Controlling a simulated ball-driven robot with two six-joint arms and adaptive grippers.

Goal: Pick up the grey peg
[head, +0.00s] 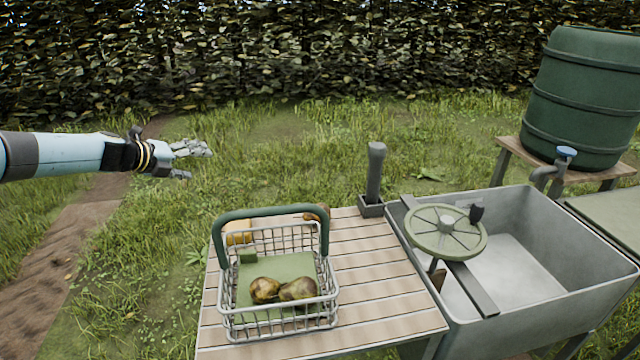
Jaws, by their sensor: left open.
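The grey peg (376,170) stands upright in a small dark square holder (371,207) at the back right corner of the slatted wooden table (385,300). My left gripper (192,162) reaches in from the left over the grass, far to the left of the peg and apart from it. Its fingers are spread and empty. My right gripper is not in view.
A wire basket (225,325) with a green handle and two brownish pears (298,289) stands on the table. More fruit sits behind it. A grey sink (540,300) with a green handwheel (446,232) is right of the peg. A green barrel (583,95) stands behind.

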